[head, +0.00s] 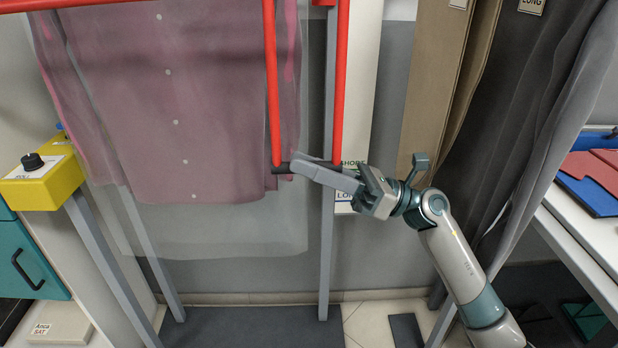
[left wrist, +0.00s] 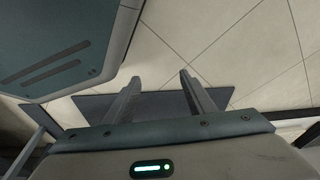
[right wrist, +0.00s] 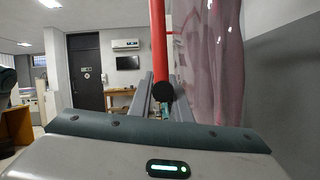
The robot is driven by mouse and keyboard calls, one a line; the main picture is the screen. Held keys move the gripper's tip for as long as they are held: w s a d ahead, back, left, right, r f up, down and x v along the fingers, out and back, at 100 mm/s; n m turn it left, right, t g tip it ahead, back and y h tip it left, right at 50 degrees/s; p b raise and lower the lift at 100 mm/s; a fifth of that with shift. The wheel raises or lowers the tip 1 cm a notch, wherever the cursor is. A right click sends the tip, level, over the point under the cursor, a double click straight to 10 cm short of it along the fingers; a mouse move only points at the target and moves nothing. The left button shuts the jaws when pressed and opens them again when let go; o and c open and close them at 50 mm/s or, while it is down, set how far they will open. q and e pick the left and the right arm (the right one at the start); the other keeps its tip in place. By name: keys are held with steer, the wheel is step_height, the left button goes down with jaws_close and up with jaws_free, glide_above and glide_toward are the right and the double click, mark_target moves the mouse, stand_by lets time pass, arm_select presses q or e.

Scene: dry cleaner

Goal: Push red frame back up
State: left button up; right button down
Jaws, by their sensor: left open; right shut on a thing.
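My right gripper (head: 300,164) is shut on this handle, coming from the right. In the right wrist view, a red bar (right wrist: 159,40) rises above the fingers, and the handle's round dark end (right wrist: 163,91) sits between them. My left gripper (left wrist: 158,82) is open and empty, low over the floor in the left wrist view. It is outside the head view.
A pink buttoned shirt (head: 150,100) under clear plastic hangs behind the bars. A yellow control box (head: 42,185) with a black knob stands at left. Grey curtains (head: 520,120) and a white table (head: 580,225) are at right. A dark mat (head: 250,325) lies below.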

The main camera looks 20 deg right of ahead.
mark_target(279, 133)
step_height(279, 133, up, 4)
steer(key=shift+r+p, duration=0.1)
steer(key=shift+p, duration=0.6)
arm_select(q)
steer(key=shift+s+d+f+t+p, duration=0.15)
steer(key=shift+f+t+p, duration=0.1)
steer(key=shift+f, duration=0.5)
steer(key=shift+s+d+f+t+p, duration=0.1)
steer(key=shift+f+t, duration=0.15)
steer(key=shift+f, duration=0.5)
arm_select(e)
steer(key=shift+r, duration=0.7)
arm_select(q)
steer(key=shift+w, duration=0.1)
arm_select(e)
steer(key=c, duration=1.6)
jaws_free()
steer(key=shift+c, duration=0.2)
steer(key=shift+f, duration=0.15)
